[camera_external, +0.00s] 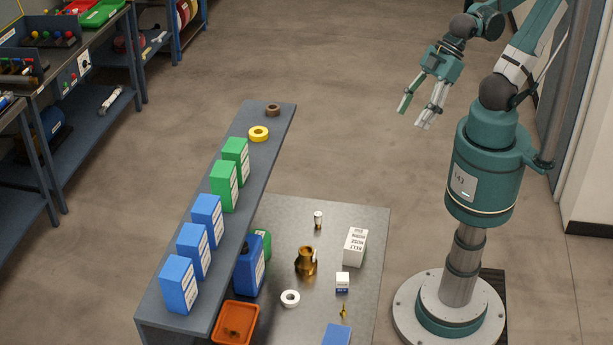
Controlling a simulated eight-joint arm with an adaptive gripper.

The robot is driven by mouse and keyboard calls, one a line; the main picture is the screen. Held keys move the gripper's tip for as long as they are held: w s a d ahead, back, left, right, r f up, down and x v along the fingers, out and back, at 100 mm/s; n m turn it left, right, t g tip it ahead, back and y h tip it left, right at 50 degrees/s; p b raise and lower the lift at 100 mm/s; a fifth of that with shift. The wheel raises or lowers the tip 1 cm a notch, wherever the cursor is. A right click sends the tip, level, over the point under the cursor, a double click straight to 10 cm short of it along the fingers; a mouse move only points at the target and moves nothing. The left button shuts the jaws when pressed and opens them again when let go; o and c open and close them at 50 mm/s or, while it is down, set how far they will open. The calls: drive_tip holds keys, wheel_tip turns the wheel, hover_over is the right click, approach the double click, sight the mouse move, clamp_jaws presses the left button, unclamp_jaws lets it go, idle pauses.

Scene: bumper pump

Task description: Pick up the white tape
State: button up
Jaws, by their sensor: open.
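The white tape (290,298) is a small white ring lying flat on the grey table, just right of the orange bin. My gripper (412,115) is open and empty. It hangs in the air at the upper right of the view, well above and away from the tape. Its fingers point down and to the left. Nothing covers the tape in this view.
A raised shelf (217,260) with blue and green boxes, a yellow tape (259,133) and a brown tape (273,110) stands left. On the table (355,215) are a brass fitting (306,262), a white box (355,246), a small box (342,282) and an orange bin (235,323).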

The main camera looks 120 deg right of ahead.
drive_tip(key=w+r+m+g, duration=0.1)
drive_tip(key=w+r+m, duration=0.1)
drive_tip(key=w, duration=0.5)
drive_tip(key=m+g+b, duration=0.4)
drive_tip(key=m+g, duration=0.2)
drive_tip(key=m, duration=0.7)
hover_over(291, 296)
wheel_tip(291, 296, down, 34)
drive_tip(key=shift+f, duration=0.1)
drive_tip(key=shift+f, duration=0.1)
drive_tip(key=shift+f, duration=1.2)
